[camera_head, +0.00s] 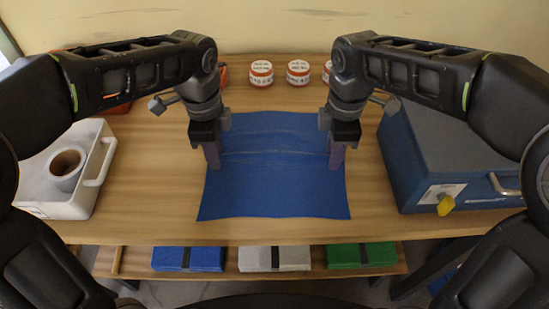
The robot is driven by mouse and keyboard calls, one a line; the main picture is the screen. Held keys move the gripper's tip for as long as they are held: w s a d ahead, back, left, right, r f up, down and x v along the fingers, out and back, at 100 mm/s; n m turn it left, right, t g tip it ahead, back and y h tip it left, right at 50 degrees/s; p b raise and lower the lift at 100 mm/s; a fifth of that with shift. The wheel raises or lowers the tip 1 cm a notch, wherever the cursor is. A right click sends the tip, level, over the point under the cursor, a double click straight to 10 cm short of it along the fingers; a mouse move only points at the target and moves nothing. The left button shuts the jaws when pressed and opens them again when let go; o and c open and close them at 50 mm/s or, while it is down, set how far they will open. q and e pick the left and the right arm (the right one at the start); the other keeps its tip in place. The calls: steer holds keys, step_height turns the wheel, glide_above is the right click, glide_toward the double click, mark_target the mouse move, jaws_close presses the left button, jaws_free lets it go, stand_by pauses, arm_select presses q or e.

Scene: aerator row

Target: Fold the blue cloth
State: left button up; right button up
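The blue cloth (270,190) lies spread on the wooden table in the middle of the view, its front edge near the table's front edge. Faint ridges run across it between my grippers. My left gripper (212,156) points down at the cloth's left side. My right gripper (336,157) points down at its right side. The fingertips of both are at or just above the cloth. The fingers are seen edge-on, so I cannot tell whether they are open or pinch cloth.
A white tray (28,203) with a roll (68,165) stands left. A blue box (405,168) with a yellow knob (446,205) stands right. Jars (261,74) with red-and-white labels line the back.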

arm_select(q)
jaws_close()
arm_select(e)
jaws_close()
stand_by(0.6)
